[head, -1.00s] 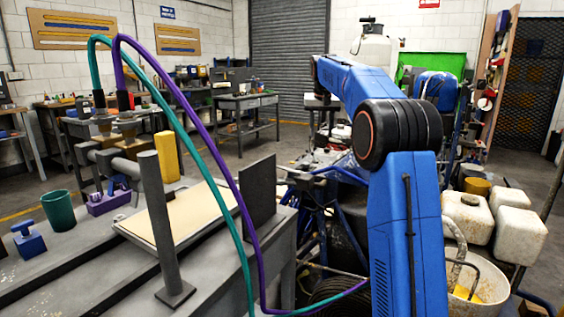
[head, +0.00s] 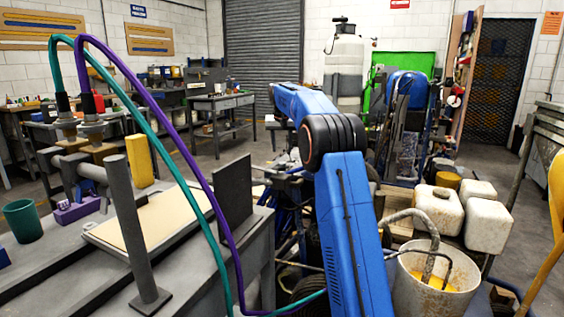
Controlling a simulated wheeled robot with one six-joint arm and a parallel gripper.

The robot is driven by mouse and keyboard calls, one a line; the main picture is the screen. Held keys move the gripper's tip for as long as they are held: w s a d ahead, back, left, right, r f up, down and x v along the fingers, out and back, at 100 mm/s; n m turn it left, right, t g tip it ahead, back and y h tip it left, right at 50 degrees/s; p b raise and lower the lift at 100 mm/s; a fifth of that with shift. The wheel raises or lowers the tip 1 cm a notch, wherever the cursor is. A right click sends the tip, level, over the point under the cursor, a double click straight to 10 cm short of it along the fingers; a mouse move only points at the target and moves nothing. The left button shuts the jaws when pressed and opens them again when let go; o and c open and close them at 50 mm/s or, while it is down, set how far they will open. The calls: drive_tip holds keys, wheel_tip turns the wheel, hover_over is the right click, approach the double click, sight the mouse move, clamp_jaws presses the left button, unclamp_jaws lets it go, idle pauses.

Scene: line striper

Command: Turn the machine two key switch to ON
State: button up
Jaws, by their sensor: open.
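My blue arm rises through the middle of the head view and bends away at a black joint. Its far end, with my gripper, is hidden behind the arm or out of sight. No key switch can be made out. Blue machine frames stand beyond the arm; one with a rounded blue top (head: 408,88) stands behind it to the right. I cannot tell which machine is number two.
At left a grey bench (head: 60,275) carries a green cup (head: 22,221), a purple block (head: 77,209) and a grey post (head: 137,215). Teal and purple hoses (head: 190,160) arch over it. At right stand white jugs (head: 438,209) and a bucket (head: 432,285). Floor shows at far right.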

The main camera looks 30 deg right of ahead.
sight(282, 163)
drive_tip(key=x, duration=0.8)
drive_tip(key=shift+w+d+f, duration=0.1)
drive_tip(key=shift+f, duration=0.2)
drive_tip(key=c, duration=1.1)
